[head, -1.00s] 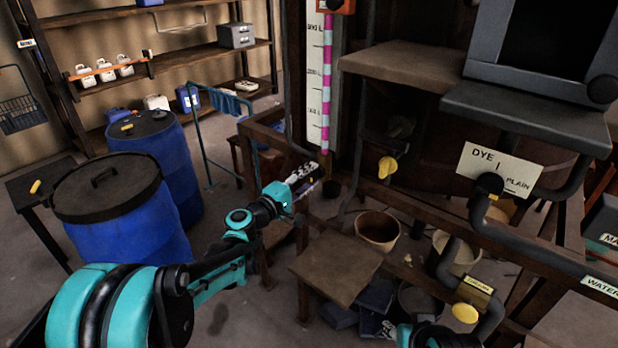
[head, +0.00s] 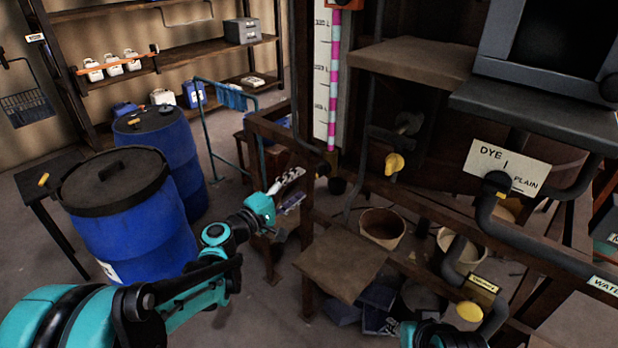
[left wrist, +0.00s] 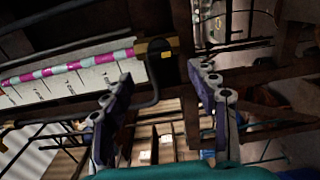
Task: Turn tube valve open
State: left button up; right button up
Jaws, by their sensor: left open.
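The sight tube (head: 332,80), banded pink and pale, runs down a white scale board. It ends at a dark fitting with a small yellowish part (head: 322,170). In the left wrist view the tube (left wrist: 75,66) runs into a brass-coloured fitting (left wrist: 148,47) with a yellow patch, beside a dark rounded part. My left gripper (head: 292,180) is open and empty, just left of and slightly below the tube's lower end. In the left wrist view its two fingers (left wrist: 160,85) stand apart, with the fitting beyond them. The valve's handle position is unclear. My right gripper is out of view.
Yellow valve knobs sit on the frame (head: 395,163) and low on a pipe (head: 469,311). A wooden stool (head: 340,262) and bucket (head: 382,228) stand below right of the gripper. Blue drums (head: 130,230) stand at left. Wooden beams surround the tube's lower end.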

pick_arm(q)
jog(key=v, duration=0.4)
jog(key=shift+s+a, duration=0.1)
jog(key=shift+s, duration=0.05)
jog(key=s+d+f+m+g+y, duration=0.1)
jog(key=s+f+m+g+y, duration=0.15)
jog(key=s, duration=0.45)
jog(key=s+d+f+m+g+y, duration=0.1)
jog(key=s+f+m+g+y, duration=0.2)
jog(key=s, duration=0.4)
jog(key=s+a+f+m+g+y, duration=0.2)
jog(key=s+a+f+m+y, duration=0.3)
jog(key=s+a, duration=0.4)
jog(key=s+f, duration=0.1)
jog(key=s, duration=0.2)
jog(key=shift+f, duration=0.3)
jog(key=shift+a+m, duration=0.1)
jog(key=shift+m, duration=0.15)
